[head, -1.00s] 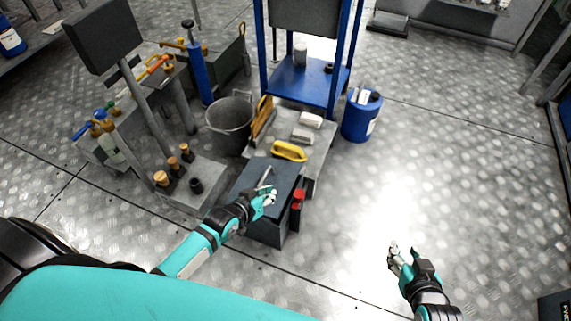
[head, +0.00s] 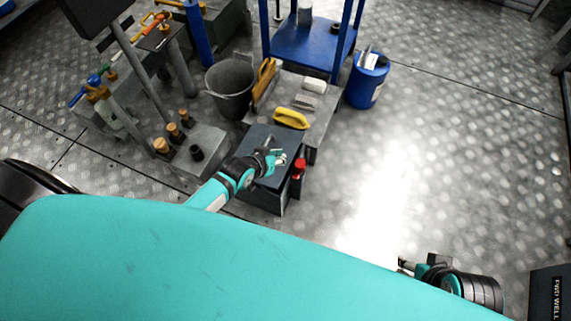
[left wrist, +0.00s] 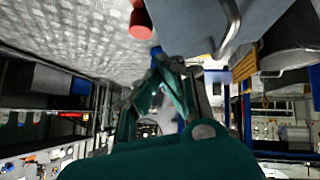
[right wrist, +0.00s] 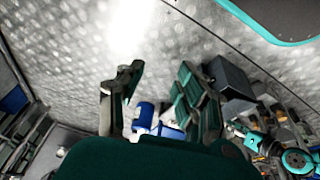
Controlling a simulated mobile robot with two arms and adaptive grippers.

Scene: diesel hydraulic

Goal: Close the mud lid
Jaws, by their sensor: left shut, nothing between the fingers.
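A dark grey box with a flat lid (head: 258,138) stands on the floor in the middle of the head view, with a pale bar handle on top. The lid appears to lie flat on the box. My left gripper (head: 277,158) is shut and empty over the lid's right part, near the handle; I cannot tell whether it touches. In the left wrist view the lid (left wrist: 190,22) and its curved handle (left wrist: 231,28) are beyond the gripper (left wrist: 165,85). My right gripper (head: 404,265) is low at the right, partly hidden; its fingers (right wrist: 155,95) are apart and empty.
A red knob (head: 299,165) is on the box's right side. Behind the box is a bench (head: 322,112) with a yellow-handled tool (head: 291,118). A bucket (head: 230,85), valve stands (head: 197,150) and a blue drum (head: 368,80) stand around.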

